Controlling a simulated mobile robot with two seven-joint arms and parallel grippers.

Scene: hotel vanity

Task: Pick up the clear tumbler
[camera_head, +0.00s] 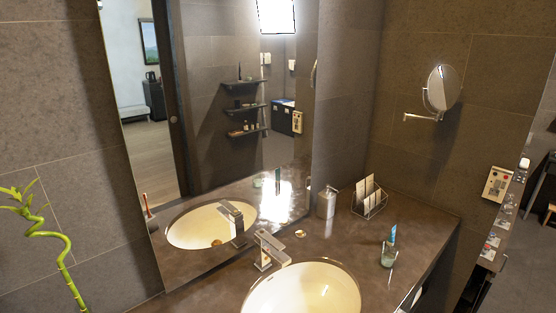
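The clear tumbler (388,256) stands upright on the dark counter, to the right of the basin. A blue item (393,235), perhaps a toothbrush or a tube, sticks up out of it. The tumbler is small in this view and its base looks to rest on the counter. Neither of my grippers shows in the head view.
The white basin (302,290) with its chrome faucet (270,248) lies left of the tumbler. A soap dispenser (326,203) and a wire holder with cards (369,198) stand behind. The dark counter (425,222) is bare towards its right edge. A large mirror backs the counter.

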